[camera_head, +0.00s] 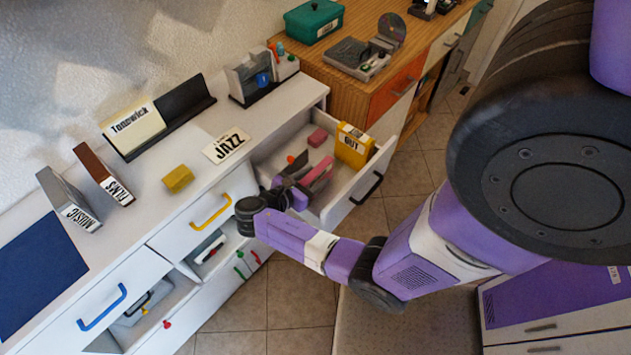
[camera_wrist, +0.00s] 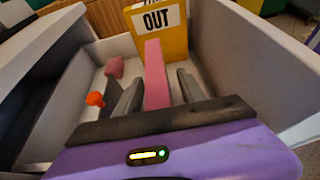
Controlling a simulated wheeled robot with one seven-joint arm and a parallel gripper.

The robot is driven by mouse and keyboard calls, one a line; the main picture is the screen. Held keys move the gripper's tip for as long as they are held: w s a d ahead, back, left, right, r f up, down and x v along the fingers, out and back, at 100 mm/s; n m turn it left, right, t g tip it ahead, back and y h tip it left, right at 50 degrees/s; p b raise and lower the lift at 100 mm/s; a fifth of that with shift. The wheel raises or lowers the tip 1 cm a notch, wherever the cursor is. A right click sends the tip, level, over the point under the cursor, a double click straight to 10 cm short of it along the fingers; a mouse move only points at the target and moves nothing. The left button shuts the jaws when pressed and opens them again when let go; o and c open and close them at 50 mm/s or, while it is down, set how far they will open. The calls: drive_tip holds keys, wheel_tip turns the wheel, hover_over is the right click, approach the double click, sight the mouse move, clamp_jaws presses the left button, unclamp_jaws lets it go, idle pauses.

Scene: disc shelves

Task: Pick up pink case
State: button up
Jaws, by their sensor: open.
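The pink case (camera_head: 319,173) is a thin upright slab inside the open drawer (camera_head: 364,187). In the wrist view the pink case (camera_wrist: 155,72) stands between the two grey fingers of my gripper (camera_wrist: 158,88). A finger is on each side, with a gap showing on the right; contact on the left is hard to tell. In the head view my gripper (camera_head: 297,182) reaches down into the drawer and is open. The lower part of the case is hidden by my gripper.
The drawer also holds a yellow box marked OUT (camera_head: 353,146), a small pink block (camera_head: 317,137) and an orange item (camera_wrist: 95,99). Drawer walls stand close on both sides. The white cabinet top (camera_head: 160,225) carries books, a yellow block (camera_head: 178,179) and a JAZZ card (camera_head: 226,147).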

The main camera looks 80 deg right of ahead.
drive_tip(key=shift+s+d+f, duration=0.1)
drive_tip(key=shift+s+d, duration=0.05)
drive_tip(key=shift+d, duration=0.05)
clamp_jaws()
idle(0.3)
